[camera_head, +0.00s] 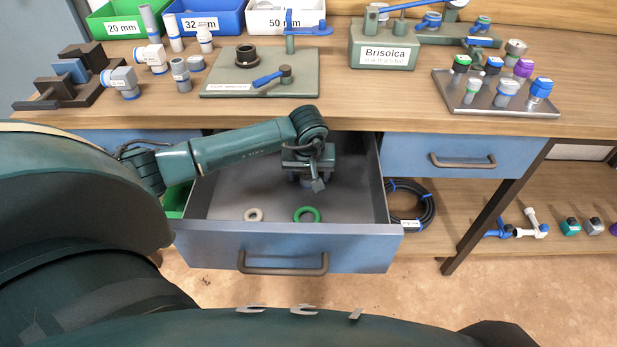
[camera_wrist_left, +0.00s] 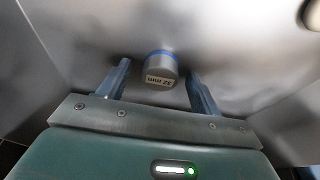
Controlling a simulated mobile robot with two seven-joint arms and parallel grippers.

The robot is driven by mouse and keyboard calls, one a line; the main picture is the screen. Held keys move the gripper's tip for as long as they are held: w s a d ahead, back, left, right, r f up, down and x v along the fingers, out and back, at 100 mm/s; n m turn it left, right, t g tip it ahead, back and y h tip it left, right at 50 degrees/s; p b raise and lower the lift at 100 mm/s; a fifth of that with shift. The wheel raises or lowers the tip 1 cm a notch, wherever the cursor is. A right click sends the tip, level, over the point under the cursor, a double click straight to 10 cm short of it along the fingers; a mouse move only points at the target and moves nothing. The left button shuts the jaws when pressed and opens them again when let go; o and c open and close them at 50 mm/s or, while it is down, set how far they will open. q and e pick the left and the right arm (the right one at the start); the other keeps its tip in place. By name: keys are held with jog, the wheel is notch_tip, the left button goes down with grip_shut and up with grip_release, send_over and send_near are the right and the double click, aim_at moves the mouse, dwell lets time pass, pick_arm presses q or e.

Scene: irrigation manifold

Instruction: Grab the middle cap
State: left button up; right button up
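In the wrist view a grey cap (camera_wrist_left: 161,72) with a blue band and an upside-down "32 mm" label lies in the drawer. My left gripper (camera_wrist_left: 157,76) is open, with one finger on each side of the cap. Gaps show between the cap and both fingers; I cannot tell whether it is level with the fingertips. In the head view my left gripper (camera_head: 312,180) points down into the open drawer (camera_head: 225,190) and hides the cap. My right gripper is not in view.
The workbench edge (camera_head: 420,130) is above and behind the drawer. A tray of coloured fittings (camera_head: 545,108) and a grey-green plate (camera_head: 225,90) stand on the bench.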

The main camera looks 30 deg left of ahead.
pick_arm(q)
jog(key=c, duration=1)
jog(key=shift+r, duration=0.1)
